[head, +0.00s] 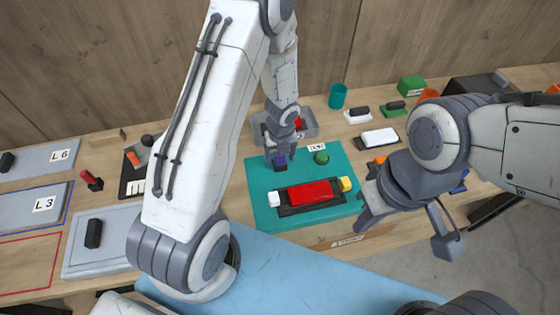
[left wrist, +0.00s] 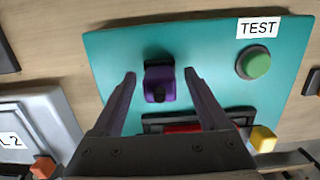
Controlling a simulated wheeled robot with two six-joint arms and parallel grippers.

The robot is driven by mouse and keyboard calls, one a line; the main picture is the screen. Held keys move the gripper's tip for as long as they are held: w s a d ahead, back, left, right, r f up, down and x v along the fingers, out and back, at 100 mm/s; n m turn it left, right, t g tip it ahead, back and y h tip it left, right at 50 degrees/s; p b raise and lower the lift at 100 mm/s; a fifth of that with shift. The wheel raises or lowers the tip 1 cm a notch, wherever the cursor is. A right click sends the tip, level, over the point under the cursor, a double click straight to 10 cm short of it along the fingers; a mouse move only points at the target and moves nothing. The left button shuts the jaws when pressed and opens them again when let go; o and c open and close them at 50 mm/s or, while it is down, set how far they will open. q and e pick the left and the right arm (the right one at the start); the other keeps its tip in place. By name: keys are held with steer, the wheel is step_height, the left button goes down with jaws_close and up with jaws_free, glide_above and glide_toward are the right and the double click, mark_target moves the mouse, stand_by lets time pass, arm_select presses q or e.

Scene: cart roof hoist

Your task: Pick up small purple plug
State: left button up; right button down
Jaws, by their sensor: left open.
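The small purple plug (left wrist: 159,82) stands on the teal board (left wrist: 215,55) in the left wrist view, between my left gripper's open fingers (left wrist: 160,88). The fingers lie on either side of it, with a visible gap on each side. In the head view the plug (head: 281,160) shows under my left gripper (head: 280,155), partly covered by it, at the upper left of the board. My right gripper (head: 372,212) is by the board's right edge; its fingers are too unclear to tell their opening.
A red block (head: 309,192) in a dark holder, with white and yellow ends, lies on the board below the plug. A green button (head: 321,157) beside the TEST label is to the right. A grey tray (head: 308,122) stands behind the board.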

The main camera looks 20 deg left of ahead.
arm_select(q)
jaws_close()
stand_by(0.3)
steer(key=shift+r+p, duration=0.4)
steer(key=shift+r, duration=0.15)
steer(key=r, duration=0.1)
steer(key=r+p, duration=0.1)
steer(key=r, duration=0.1)
steer(key=shift+d+r+p, duration=0.25)
steer(key=shift+r+p, duration=0.1)
steer(key=shift+p, duration=0.05)
steer(key=d+r+b, duration=0.1)
steer(key=d+r, duration=0.2)
steer(key=d, duration=0.2)
steer(key=s+d+r+b, duration=0.1)
steer(key=d+r, duration=0.2)
steer(key=d, duration=0.3)
steer(key=shift+r+b, duration=0.15)
steer(key=shift+b, duration=0.15)
steer(key=shift+p, duration=0.3)
